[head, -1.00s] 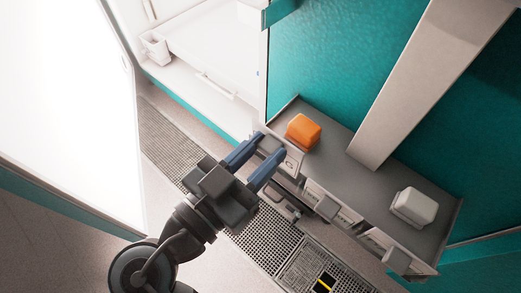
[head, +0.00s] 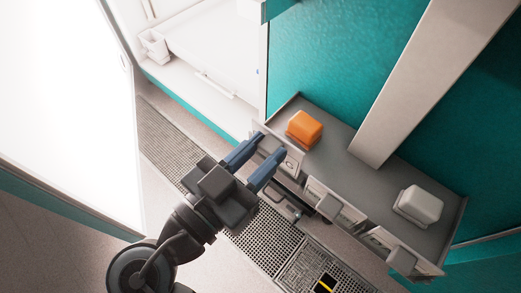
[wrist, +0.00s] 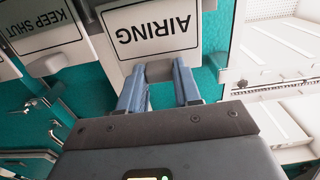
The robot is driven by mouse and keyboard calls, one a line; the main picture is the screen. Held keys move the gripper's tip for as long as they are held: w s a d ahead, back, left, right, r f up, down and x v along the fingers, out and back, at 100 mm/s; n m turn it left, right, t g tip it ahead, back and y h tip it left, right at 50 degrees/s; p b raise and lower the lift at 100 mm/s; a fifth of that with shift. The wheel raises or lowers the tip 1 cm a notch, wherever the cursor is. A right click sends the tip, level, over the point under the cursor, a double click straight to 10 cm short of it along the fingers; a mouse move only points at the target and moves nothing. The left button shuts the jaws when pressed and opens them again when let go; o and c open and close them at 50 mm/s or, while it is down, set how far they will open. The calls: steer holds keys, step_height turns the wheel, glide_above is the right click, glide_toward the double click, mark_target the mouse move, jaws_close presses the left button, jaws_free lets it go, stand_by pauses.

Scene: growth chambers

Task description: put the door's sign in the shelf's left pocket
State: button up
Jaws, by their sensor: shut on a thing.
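My gripper (head: 270,145) is shut on the grey grip block of a white sign (wrist: 152,30). The sign reads AIRING, upside down in the wrist view, where my fingers (wrist: 159,70) clasp the block. In the head view the sign is at the left end of the front of the grey shelf (head: 352,180), by its left pocket. My fingers hide part of it, and I cannot tell how deep it sits in the pocket. A KEEP SHUT sign (wrist: 52,35) is beside it, in the shelf's middle place. Another sign with a grey block (head: 402,260) is at the right.
An orange box (head: 304,130) and a white box (head: 418,205) stand on the shelf top. A large white door panel (head: 65,110) stands at the left. A white chamber (head: 205,50) is behind it. A floor grate (head: 262,235) lies below the shelf front.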

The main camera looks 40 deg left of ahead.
steer(key=shift+f+b, duration=1.45)
steer(key=shift+b, duration=0.45)
stand_by(1.0)
steer(key=o, duration=1.2)
steer(key=shift+c, duration=0.2)
steer(key=s, duration=0.7)
steer(key=shift+s+a+b, duration=0.25)
steer(key=shift+a+b, duration=0.05)
steer(key=shift+b, duration=0.15)
stand_by(0.5)
